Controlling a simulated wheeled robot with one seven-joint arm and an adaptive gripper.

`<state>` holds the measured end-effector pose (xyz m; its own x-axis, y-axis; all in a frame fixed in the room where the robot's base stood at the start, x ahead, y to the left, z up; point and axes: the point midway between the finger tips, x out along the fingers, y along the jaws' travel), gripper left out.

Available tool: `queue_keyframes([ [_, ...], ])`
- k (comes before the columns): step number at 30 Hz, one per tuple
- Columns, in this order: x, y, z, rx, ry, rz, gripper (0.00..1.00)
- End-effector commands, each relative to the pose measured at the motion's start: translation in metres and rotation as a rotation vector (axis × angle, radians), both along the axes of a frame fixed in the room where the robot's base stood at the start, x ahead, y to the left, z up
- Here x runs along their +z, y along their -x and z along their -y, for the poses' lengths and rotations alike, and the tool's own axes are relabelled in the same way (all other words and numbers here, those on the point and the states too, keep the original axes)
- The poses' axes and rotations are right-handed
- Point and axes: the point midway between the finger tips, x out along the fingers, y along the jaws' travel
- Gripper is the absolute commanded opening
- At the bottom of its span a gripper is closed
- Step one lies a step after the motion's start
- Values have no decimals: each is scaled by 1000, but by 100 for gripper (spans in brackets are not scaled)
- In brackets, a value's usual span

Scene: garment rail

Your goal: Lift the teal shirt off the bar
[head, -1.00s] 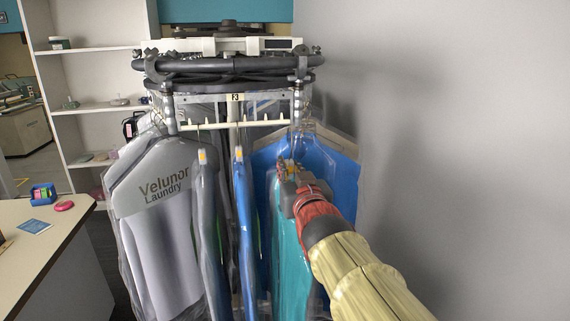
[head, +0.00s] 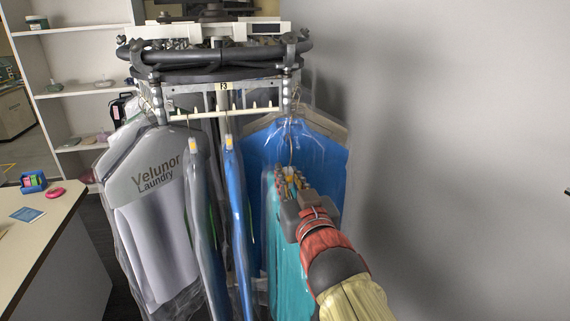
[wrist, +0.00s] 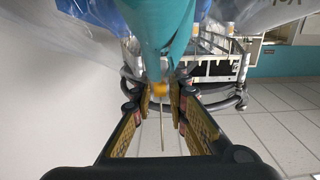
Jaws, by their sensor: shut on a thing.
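The teal shirt (head: 287,255), in clear plastic, hangs upright at the right of the garments in the head view, below my gripper (head: 290,182). My gripper is shut on the neck of its hanger. In the wrist view the teal shirt (wrist: 160,28) enters from the top, with an orange-yellow patch at its neck, between the fingertips of my gripper (wrist: 163,100). A thin hanger wire (wrist: 162,135) runs on past the fingers. The white bar with pegs (head: 222,112) is farther back and higher. I cannot tell whether the hook touches it.
A blue garment (head: 330,165) hangs close behind the teal shirt. Another blue garment (head: 238,200) and a grey-white Velunor Laundry garment (head: 155,220) hang to the left. A counter (head: 60,225) stands at far left; a bare wall (head: 450,130) fills the right.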

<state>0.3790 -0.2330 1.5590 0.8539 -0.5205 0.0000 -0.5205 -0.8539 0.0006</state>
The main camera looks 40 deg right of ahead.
Motion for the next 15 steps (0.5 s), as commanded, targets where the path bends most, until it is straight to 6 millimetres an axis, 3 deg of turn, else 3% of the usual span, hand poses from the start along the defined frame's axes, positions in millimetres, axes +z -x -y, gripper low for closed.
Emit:
queue_keyframes([
  [15, 3, 31, -19, 0, 0, 2, 0],
])
